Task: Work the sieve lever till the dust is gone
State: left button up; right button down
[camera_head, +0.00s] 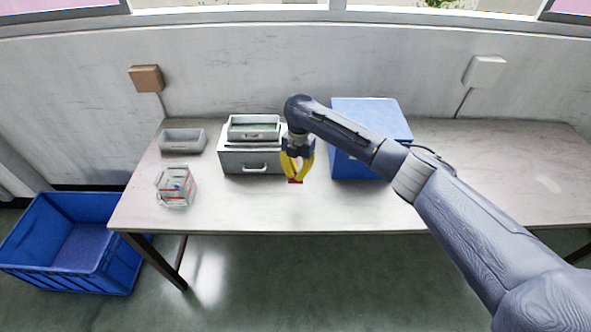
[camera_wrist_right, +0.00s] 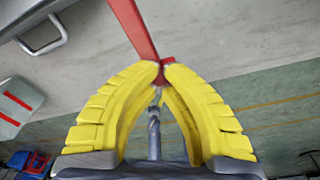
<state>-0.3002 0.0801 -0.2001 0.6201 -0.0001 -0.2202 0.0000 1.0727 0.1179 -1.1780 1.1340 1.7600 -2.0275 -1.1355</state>
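The sieve unit is a grey box (camera_head: 238,158) with a handled drawer front, standing at the back of the table. An open grey tray (camera_head: 253,135) with a greenish inside sits on it; whether dust lies there is too small to tell. My right gripper (camera_head: 296,179) has yellow fingers and is at the right front of the unit. In the wrist view its fingertips (camera_wrist_right: 162,68) close around the end of the red lever (camera_wrist_right: 135,28). Only a bit of red shows below the fingers in the head view. My left gripper is out of view.
A blue box (camera_head: 365,165) stands close right of my right gripper. A grey bin (camera_head: 182,144) and a clear container (camera_head: 176,188) with red-marked pieces are on the left. A blue crate (camera_head: 103,272) is on the floor. The table (camera_head: 500,190) is clear at right.

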jog(key=shift+w+d+r, duration=0.25)
jog(key=shift+w+d, duration=0.1)
jog(key=shift+w, duration=0.35)
jog(key=shift+w+d+r, duration=0.25)
jog(key=shift+w+d, duration=0.05)
jog(key=shift+w, duration=0.35)
notch_tip(320, 180, up, 12)
jog(key=w, duration=0.1)
jog(key=shift+d, duration=0.2)
jog(key=shift+a+f, duration=0.1)
dwell(0.6)
